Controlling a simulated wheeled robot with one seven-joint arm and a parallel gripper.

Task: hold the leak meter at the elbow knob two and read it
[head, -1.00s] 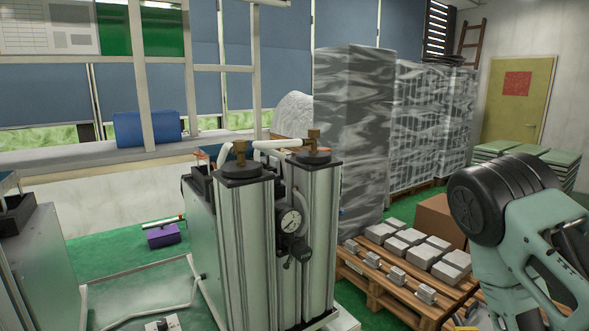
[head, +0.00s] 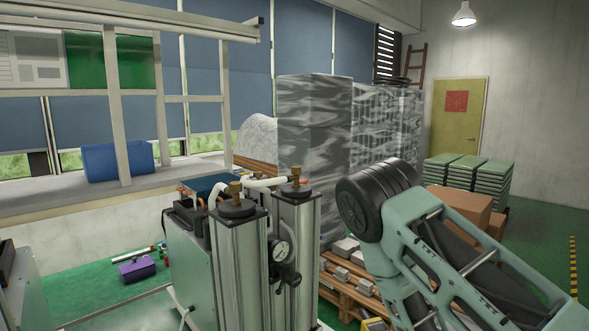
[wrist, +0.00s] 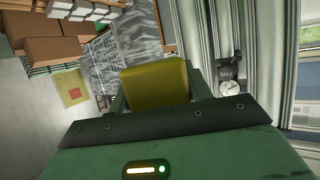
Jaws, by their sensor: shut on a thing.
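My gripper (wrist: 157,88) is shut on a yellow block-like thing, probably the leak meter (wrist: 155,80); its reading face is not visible. The twin silver columns (head: 240,275) stand in the lower middle of the head view. Brass fittings (head: 236,188) with white hose sit on their black caps; I cannot tell which is elbow knob two. A round dial gauge (head: 281,250) is on the right column's front, and it also shows right of the held thing in the wrist view (wrist: 229,88). The held thing looks apart from the columns. My arm is right of them in the head view.
A pallet (head: 345,296) with grey blocks lies behind the columns, and wrapped stacks (head: 315,140) stand farther back. A purple box (head: 137,269) is on the green floor at left. A cardboard box (head: 460,208) stands behind my arm.

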